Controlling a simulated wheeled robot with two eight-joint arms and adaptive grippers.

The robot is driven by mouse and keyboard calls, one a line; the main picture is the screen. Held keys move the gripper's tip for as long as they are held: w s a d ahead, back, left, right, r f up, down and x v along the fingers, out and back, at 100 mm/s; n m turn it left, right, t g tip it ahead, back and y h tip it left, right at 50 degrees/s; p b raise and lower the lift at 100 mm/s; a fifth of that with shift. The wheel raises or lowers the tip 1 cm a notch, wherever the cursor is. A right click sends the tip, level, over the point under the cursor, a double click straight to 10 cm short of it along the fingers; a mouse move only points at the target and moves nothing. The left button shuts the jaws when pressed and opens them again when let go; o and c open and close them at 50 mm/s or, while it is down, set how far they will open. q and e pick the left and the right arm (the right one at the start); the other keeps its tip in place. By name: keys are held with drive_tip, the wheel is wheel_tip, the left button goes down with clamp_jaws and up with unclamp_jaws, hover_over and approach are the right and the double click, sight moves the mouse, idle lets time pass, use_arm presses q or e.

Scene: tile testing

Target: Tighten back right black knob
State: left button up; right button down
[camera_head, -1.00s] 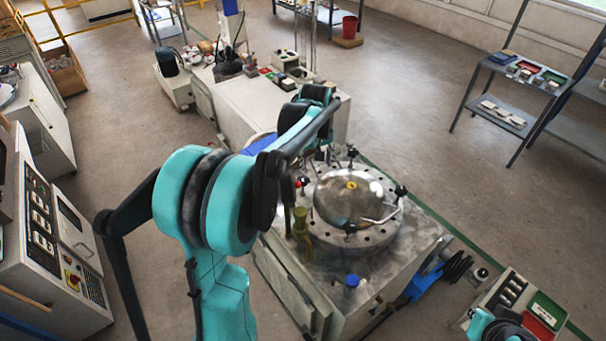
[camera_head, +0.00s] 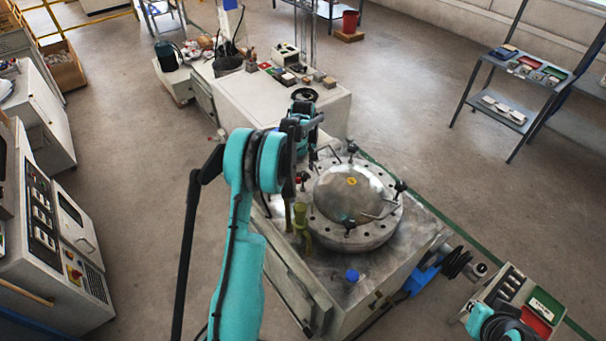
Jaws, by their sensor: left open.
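A round metal flange with a shiny dome (camera_head: 347,190) sits on the machine top. Black knobs stand around its rim: one at the back (camera_head: 352,149), one at the right (camera_head: 401,187) and one at the front (camera_head: 349,226). A red-topped knob (camera_head: 303,177) is at its left. My left gripper (camera_head: 314,158) is open at the back left of the flange, to the left of the back knob and apart from it. It is small and partly hidden by my own arm. My right gripper is out of view; only part of my right arm shows at the lower right.
A blue cap (camera_head: 352,275) lies on the front of the machine top (camera_head: 385,268). Brass-coloured fittings (camera_head: 301,220) rise left of the flange. A white cabinet (camera_head: 275,108) with small items stands behind. A tray box (camera_head: 520,305) is at the lower right.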

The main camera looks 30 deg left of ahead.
use_arm(q)
drive_tip(key=shift+f, duration=0.8)
drive_tip(key=c, duration=1.2)
